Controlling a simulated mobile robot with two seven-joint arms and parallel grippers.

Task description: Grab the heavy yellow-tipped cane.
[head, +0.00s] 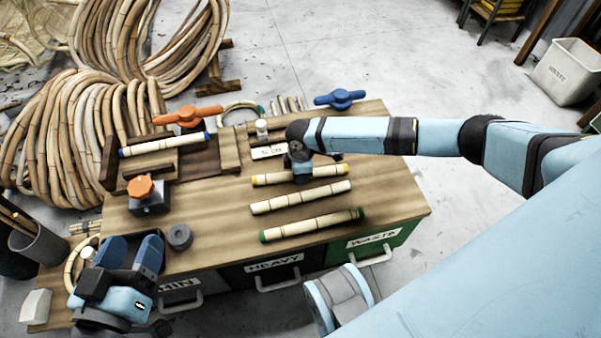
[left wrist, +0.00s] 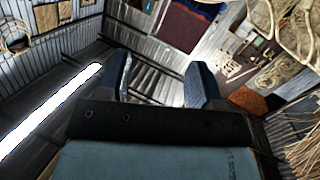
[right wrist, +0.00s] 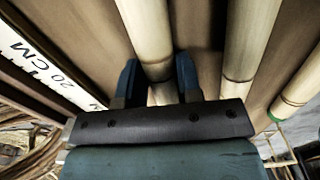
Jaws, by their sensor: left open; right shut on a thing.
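The yellow-tipped cane (head: 328,172) lies across the workbench, the farthest of three canes on the bare wood. My right gripper (head: 302,176) reaches down over its middle and is shut on it. In the right wrist view the cane (right wrist: 150,35) runs between the two fingers (right wrist: 160,85); its yellow ends do not show there. In the head view the arm hides a small part of the cane. My left gripper (head: 133,253) is open and empty at the front left of the bench. In the left wrist view its fingers (left wrist: 160,85) have nothing between them.
A plain cane (head: 300,197) and a green-tipped cane (head: 311,225) lie nearer the front. A blue-tipped cane (head: 163,144) rests in a wooden fixture at left. Drawers labelled HEAVY (head: 275,264) and WASTE (head: 372,239) face forward. An orange-knobbed block (head: 147,196) stands at left.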

